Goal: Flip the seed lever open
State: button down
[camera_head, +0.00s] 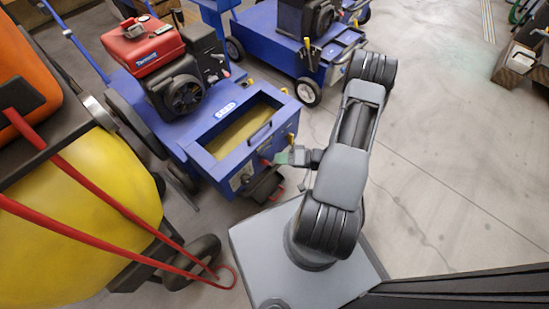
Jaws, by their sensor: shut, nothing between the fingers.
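The blue machine (205,170) at the centre left carries a red engine and an open hopper (237,130) with a small light label on its rim. A small red-tipped piece (266,162) shows on its right side panel; I cannot tell for sure whether it is the seed lever or how it is set. A small yellow-tipped piece (290,137) shows farther back along the same side.
A yellow tank (90,215) with red hoses (110,205) fills the left. Another blue machine (285,40) stands at the back. Wooden blocks (518,60) lie at the far right. The concrete floor (440,160) right of my arm is clear.

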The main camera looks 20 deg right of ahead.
jog(key=shift+r+p+v, duration=0.15)
jog(key=shift+v, duration=1.2)
jog(key=shift+r+p+v, duration=0.15)
jog(key=shift+v, duration=1.2)
jog(key=shift+a, duration=0.1)
jog(key=s+a+r+g+h+p, duration=0.1)
jog(key=a+r+h+p, duration=0.2)
jog(key=r+p, duration=0.8)
jog(key=s+a+r+n+g+h+p, duration=0.1)
jog(key=r+h+p, duration=0.4)
jog(key=r, duration=2.4)
jog(key=s+a+r+n+g+h+p, duration=0.1)
jog(key=a+r+g+h+p, duration=0.2)
jog(key=r+p, duration=1.5)
notch_tip(320, 180, up, 3)
jog(key=shift+a+r+h+p, duration=0.1)
jog(key=shift+a+h+p, duration=0.4)
jog(key=shift+a, duration=0.55)
jog(key=c, duration=1.8)
grip_release()
jog(key=shift+c, duration=0.2)
